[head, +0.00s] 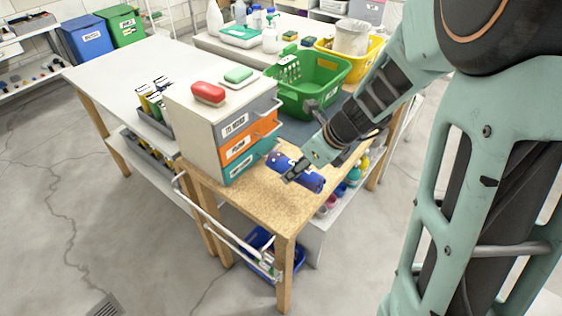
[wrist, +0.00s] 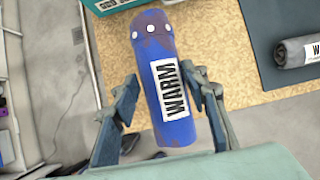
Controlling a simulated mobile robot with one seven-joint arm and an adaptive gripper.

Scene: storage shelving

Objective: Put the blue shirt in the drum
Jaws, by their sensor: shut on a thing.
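The blue shirt (head: 309,181) shows as a tight blue roll with darker patches on its end. In the wrist view the blue shirt (wrist: 173,65) carries a white label reading WARM and has three pale dots near its far end. My gripper (head: 291,172) is shut on the roll, with one finger on each side in the wrist view (wrist: 163,82). The roll is over the front part of the wooden tabletop (head: 262,203); whether it touches the wood I cannot tell.
A drawer unit (head: 204,124) with red and green soaps on top stands left of my gripper. A green basket (head: 303,95) and a yellow bin (head: 358,68) stand behind. A grey roll (wrist: 297,52) lies on a dark mat. A white rail (head: 222,231) runs along the front edge.

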